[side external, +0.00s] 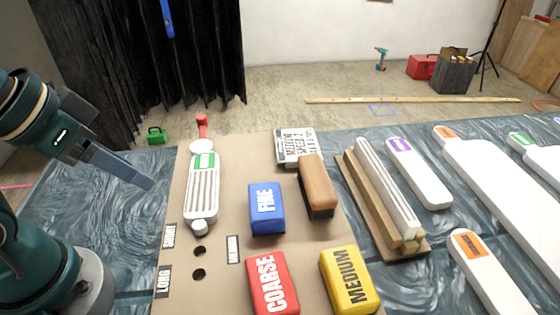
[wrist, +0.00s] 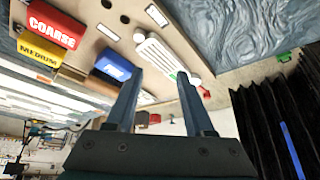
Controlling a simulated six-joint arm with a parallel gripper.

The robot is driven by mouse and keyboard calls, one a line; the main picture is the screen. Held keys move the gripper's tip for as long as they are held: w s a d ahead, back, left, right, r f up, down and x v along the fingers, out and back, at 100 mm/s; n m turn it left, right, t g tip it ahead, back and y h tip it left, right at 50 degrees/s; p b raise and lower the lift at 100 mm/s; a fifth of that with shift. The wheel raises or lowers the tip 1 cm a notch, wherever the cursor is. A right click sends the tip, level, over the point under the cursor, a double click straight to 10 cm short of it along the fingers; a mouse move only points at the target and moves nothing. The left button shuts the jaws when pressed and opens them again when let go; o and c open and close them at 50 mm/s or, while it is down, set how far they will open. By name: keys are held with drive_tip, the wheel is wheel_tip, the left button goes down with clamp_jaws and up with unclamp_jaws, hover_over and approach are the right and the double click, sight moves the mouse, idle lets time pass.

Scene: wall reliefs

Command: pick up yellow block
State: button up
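The yellow block (side external: 348,281), marked MEDIUM, lies on the brown board at the near right, partly cut by the bottom edge of the side view. In the wrist view the yellow block (wrist: 40,50) shows at the far left, under the red block. My gripper (side external: 150,184) is at the left, above the blue swirled table and left of the board, well apart from the yellow block. In the wrist view my gripper (wrist: 160,77) has its two fingers spread with nothing held between them.
The red COARSE block (side external: 271,283) lies just left of the yellow block. The blue FINE block (side external: 266,208) and a brown-topped brush (side external: 317,186) lie behind. A white ribbed tool (side external: 202,190) lies at the board's left.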

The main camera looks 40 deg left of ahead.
drive_tip(key=o, duration=0.6)
drive_tip(key=shift+c, duration=0.2)
drive_tip(key=w+d+r+n+h, duration=0.2)
drive_tip(key=w+d+r+n, duration=0.2)
drive_tip(key=w+r+n, duration=0.25)
drive_tip(key=n+g+h, duration=0.2)
drive_tip(key=n+g, duration=0.2)
drive_tip(key=g, duration=0.2)
hover_over(346, 274)
drive_tip(key=w+a, duration=0.2)
drive_tip(key=a, duration=0.1)
wheel_tip(346, 274, down, 10)
drive_tip(key=shift+w+d+f, duration=0.1)
drive_tip(key=shift+d, duration=0.05)
drive_tip(key=shift+m+y, duration=0.4)
drive_tip(key=shift+m, duration=0.05)
drive_tip(key=f, duration=0.2)
drive_tip(key=s+d+f, duration=0.1)
drive_tip(key=f, duration=0.1)
drive_tip(key=s+d+f, duration=0.1)
drive_tip(key=f, duration=0.1)
drive_tip(key=shift+d+f, duration=0.1)
drive_tip(key=shift+f, duration=0.1)
drive_tip(key=shift+d+f, duration=0.2)
drive_tip(key=shift+f, duration=0.5)
